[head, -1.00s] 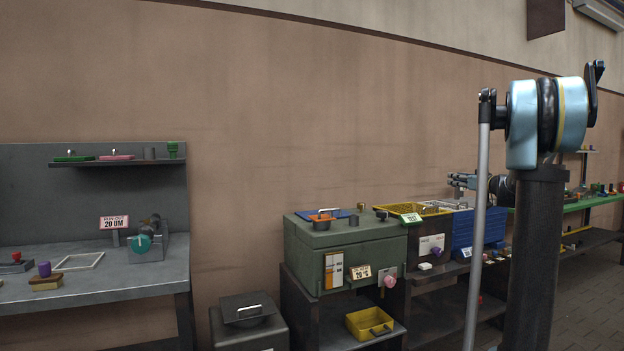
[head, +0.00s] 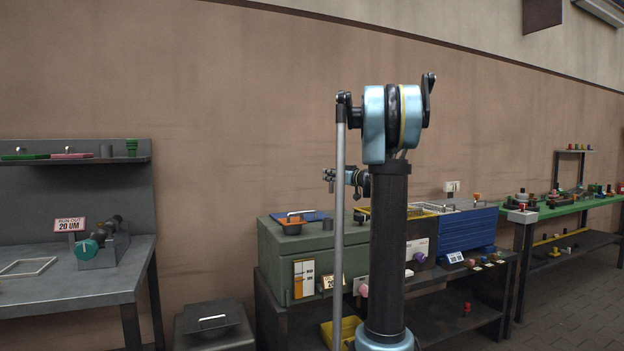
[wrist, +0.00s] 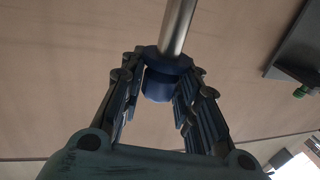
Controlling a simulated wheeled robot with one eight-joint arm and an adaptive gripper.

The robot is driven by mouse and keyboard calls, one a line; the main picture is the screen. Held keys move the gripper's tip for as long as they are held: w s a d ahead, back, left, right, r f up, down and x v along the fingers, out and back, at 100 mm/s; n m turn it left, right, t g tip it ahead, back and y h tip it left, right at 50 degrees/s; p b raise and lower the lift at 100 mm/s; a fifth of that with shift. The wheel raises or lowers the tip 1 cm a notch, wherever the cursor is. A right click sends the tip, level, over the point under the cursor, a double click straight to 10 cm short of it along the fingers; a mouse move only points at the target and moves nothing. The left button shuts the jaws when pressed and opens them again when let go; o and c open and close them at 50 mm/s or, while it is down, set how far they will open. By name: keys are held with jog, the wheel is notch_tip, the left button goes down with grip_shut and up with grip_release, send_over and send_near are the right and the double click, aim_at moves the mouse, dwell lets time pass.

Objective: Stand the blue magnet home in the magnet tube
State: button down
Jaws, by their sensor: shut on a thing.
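My gripper (wrist: 158,84) is shut on the blue magnet (wrist: 160,66) in the wrist view, with fingers on both sides of its blue body. A bright metal rod (wrist: 177,28) runs up from the blue body and out of the picture. In the head view my gripper (head: 328,181) is small, left of my column and held above the green chest; the magnet is too small to make out there. I cannot pick out the magnet tube with certainty in either view.
A grey bench (head: 70,285) with a shelf stands at left. A green chest (head: 318,245) and blue crates (head: 470,228) stand on a dark bench in the middle. A green-topped bench (head: 565,208) with several small things is at right. My column hides part of the middle.

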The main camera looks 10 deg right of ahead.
jog(key=shift+a, duration=0.75)
jog(key=shift+d+f, duration=0.1)
jog(key=shift+f, duration=2.8)
jog(key=shift+s, duration=0.15)
jog(key=shift+f, duration=4.75)
